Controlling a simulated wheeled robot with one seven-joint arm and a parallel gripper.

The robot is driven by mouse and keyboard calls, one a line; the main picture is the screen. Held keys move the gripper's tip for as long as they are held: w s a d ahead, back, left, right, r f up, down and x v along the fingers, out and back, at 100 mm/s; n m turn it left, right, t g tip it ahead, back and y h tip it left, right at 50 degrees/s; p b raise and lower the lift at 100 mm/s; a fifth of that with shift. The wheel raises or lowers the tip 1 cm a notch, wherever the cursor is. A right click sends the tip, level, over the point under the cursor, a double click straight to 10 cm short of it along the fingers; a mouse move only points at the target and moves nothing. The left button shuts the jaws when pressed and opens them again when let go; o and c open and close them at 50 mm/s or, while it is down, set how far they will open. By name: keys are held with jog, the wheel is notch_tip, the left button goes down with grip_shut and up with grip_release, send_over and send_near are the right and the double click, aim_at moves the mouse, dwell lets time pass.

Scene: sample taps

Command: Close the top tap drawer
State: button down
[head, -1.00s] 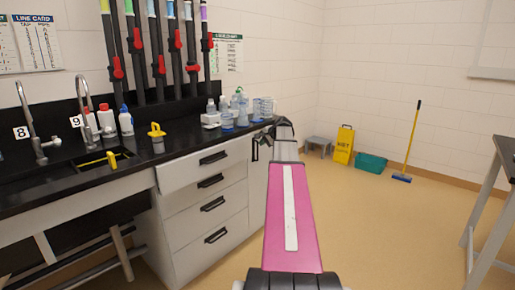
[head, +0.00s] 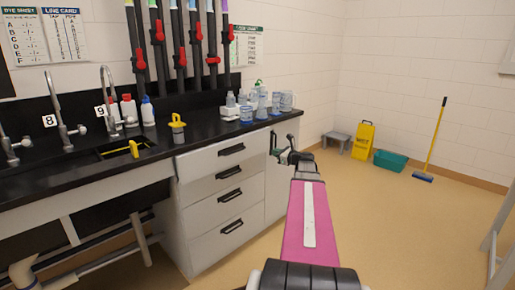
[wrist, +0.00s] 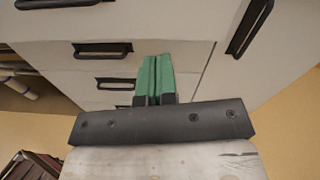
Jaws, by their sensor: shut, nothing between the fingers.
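The top drawer (head: 225,156) of the white drawer unit stands slightly out, its front ahead of the drawers below. It has a black bar handle (head: 231,149). My gripper (head: 281,154) is to the right of this drawer in the head view, by the neighbouring cabinet door, apart from the drawer handle. In the wrist view its green fingers (wrist: 155,78) are together, with nothing between them, in front of the lower drawers. The top drawer also shows along the upper left of the wrist view (wrist: 110,22).
A black counter (head: 130,150) carries sinks, bottles, a yellow tap piece (head: 178,128) and several beakers. A cabinet door handle (wrist: 250,27) is near my gripper.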

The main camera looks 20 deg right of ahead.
jog(key=m+t, duration=0.1)
jog(key=m, duration=0.1)
send_near(254, 145)
jog(key=x, duration=0.7)
jog(key=shift+w+a, duration=0.15)
jog(key=shift+w, duration=0.1)
jog(key=shift+x, duration=2.25)
jog(key=shift+w+r, duration=0.1)
jog(key=shift+w, duration=0.05)
